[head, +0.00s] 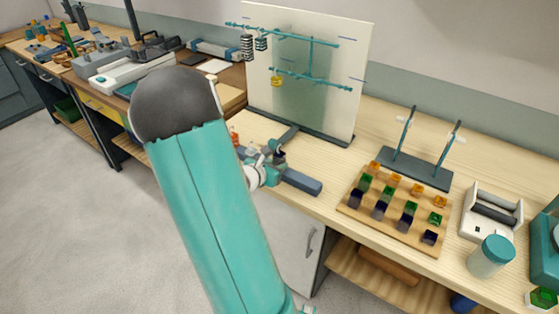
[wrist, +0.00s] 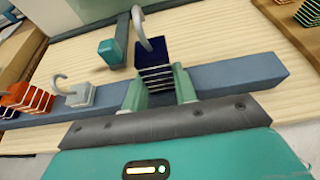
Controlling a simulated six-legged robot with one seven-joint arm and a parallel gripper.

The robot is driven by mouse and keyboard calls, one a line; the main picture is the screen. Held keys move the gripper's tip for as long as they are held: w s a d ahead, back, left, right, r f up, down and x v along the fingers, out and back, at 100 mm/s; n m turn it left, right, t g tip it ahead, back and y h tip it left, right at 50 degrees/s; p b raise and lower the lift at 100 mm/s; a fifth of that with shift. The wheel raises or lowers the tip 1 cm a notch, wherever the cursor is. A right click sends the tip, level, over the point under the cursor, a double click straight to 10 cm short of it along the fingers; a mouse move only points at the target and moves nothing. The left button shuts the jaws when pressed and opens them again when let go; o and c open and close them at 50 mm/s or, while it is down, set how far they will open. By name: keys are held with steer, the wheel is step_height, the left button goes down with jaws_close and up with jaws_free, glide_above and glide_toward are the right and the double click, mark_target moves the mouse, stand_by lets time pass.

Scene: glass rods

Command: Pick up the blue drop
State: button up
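The blue drop (wrist: 153,58) is a dark blue, ribbed block with a pale hook on top. In the wrist view it stands upright at the blue-grey bar (wrist: 235,75), between the two pale green fingers of my gripper (wrist: 160,84). The fingers lie close on both sides of it; whether they press on it is not clear. In the head view my gripper (head: 268,163) is low at the bench front, by the bar (head: 301,182), and my arm hides part of that area.
A clear drop (wrist: 80,95) and an orange drop (wrist: 27,97) are left along the bar. A teal-ended foot piece (wrist: 112,50) lies behind. A panel with teal rods (head: 310,65) stands at the back. A wooden board of coloured blocks (head: 375,228) is to the right.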

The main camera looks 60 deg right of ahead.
jaws_close()
